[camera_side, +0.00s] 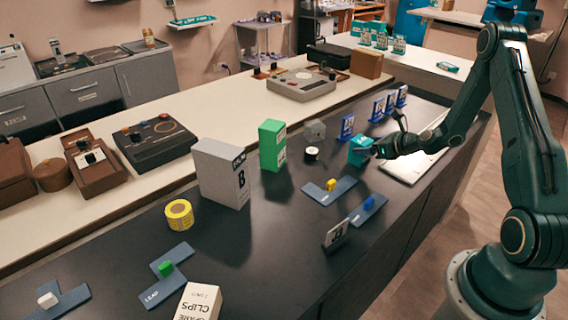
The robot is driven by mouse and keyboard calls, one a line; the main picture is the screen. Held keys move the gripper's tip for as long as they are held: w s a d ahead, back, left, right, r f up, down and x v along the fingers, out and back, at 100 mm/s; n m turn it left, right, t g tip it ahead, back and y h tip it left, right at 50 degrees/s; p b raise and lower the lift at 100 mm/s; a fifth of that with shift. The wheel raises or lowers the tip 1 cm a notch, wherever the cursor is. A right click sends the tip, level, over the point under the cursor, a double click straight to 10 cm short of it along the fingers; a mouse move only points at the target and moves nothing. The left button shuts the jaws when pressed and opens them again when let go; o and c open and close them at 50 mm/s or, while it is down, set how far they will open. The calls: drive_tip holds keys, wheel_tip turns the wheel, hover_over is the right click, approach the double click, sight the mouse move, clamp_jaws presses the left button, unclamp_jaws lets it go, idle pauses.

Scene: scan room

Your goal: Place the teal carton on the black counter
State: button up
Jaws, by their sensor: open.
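The teal carton (360,151) is a small teal box at the right part of the black counter (270,235). It appears to rest on the counter's dark top, though its lower edge is small and hard to make out. My gripper (377,151) is at the carton's right side, with its fingers pointing left towards it. The jaws are open. I cannot tell whether a finger still touches the carton.
A silver panel (408,168) lies beneath my forearm. Blue stands (347,127) are behind the carton. A blue tray with a yellow block (331,185) is in front. A green box (272,146) and white box (222,172) stand left.

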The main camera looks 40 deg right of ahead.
drive_tip(key=v, duration=0.9)
drive_tip(key=shift+s+r, duration=0.15)
drive_tip(key=shift+s, duration=0.15)
drive_tip(key=a+r+n+g+y, duration=0.1)
drive_tip(key=a+r+n+g, duration=0.1)
drive_tip(key=a+r+n, duration=0.6)
drive_tip(key=a+r+n+g+y, duration=0.2)
drive_tip(key=a+r+n+g, duration=0.15)
drive_tip(key=a+n, duration=0.75)
drive_tip(key=s+a+r+n+h, duration=0.1)
drive_tip(key=s+a+r+n, duration=0.1)
drive_tip(key=s+n, duration=0.3)
drive_tip(key=s+a+r+n+h, duration=0.1)
drive_tip(key=s+a+r+n, duration=0.2)
drive_tip(key=s+r+n, duration=0.2)
drive_tip(key=s+a+r+n+g+h, duration=0.1)
drive_tip(key=s+a+r+n, duration=0.2)
drive_tip(key=s+n, duration=0.4)
drive_tip(key=shift+s+r, duration=0.3)
drive_tip(key=shift+s, duration=0.65)
